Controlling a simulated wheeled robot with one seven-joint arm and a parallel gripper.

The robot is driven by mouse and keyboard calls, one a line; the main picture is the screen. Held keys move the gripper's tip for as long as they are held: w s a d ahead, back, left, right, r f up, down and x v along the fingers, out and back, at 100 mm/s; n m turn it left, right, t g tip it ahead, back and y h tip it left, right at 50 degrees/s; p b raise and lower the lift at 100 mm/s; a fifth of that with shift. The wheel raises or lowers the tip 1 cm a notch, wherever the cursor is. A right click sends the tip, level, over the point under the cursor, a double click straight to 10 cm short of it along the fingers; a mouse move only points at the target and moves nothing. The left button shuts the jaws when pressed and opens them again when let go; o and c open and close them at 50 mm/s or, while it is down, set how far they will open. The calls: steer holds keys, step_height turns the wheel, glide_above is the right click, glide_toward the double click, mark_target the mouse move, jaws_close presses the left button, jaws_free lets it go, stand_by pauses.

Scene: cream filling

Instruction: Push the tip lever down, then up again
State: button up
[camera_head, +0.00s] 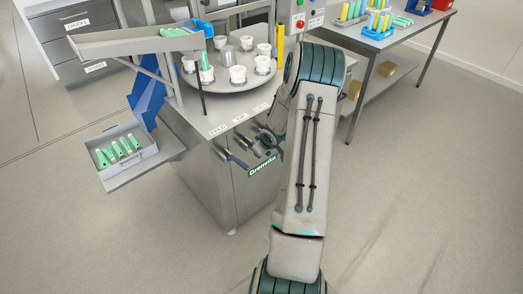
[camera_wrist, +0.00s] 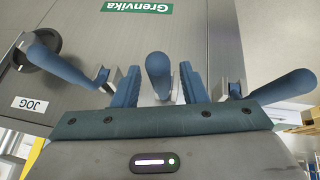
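In the wrist view, which is upside down, a blue-gripped middle handle (camera_wrist: 158,72) stands between the two fingers of my gripper (camera_wrist: 160,68). The gripper is open, with a gap on each side of the handle. A second blue handle (camera_wrist: 288,86) lies outside the fingers at right. In the head view my arm hides most of the gripper.
A turntable (camera_head: 236,82) with several white cups sits on the machine. A sloping chute (camera_head: 125,43) and a grey tray (camera_head: 125,150) of green tubes are at left. A side table (camera_head: 372,45) stands at right. The floor in front is clear.

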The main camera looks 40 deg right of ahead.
steer(key=p+v, duration=0.2)
steer(key=v, duration=0.9)
steer(key=shift+s+r+p, duration=0.25)
steer(key=shift+r+p, duration=0.05)
steer(key=shift+a, duration=0.1)
steer(key=s+a+r+m+g+h, duration=0.1)
steer(key=s+a+r, duration=0.3)
steer(key=a+r, duration=0.4)
steer(key=s+a+r+g+h, duration=0.1)
steer(key=s+a+r, duration=0.2)
steer(key=a+r, duration=0.5)
steer(key=s+a+r+m+y, duration=0.1)
steer(key=s+a+r+y, duration=0.2)
steer(key=s+a, duration=1)
step_height(320, 180, up, 2)
steer(key=shift+r+g, duration=0.1)
steer(key=shift+g, duration=0.2)
steer(key=shift+s+d, duration=0.1)
steer(key=shift+d, duration=0.1)
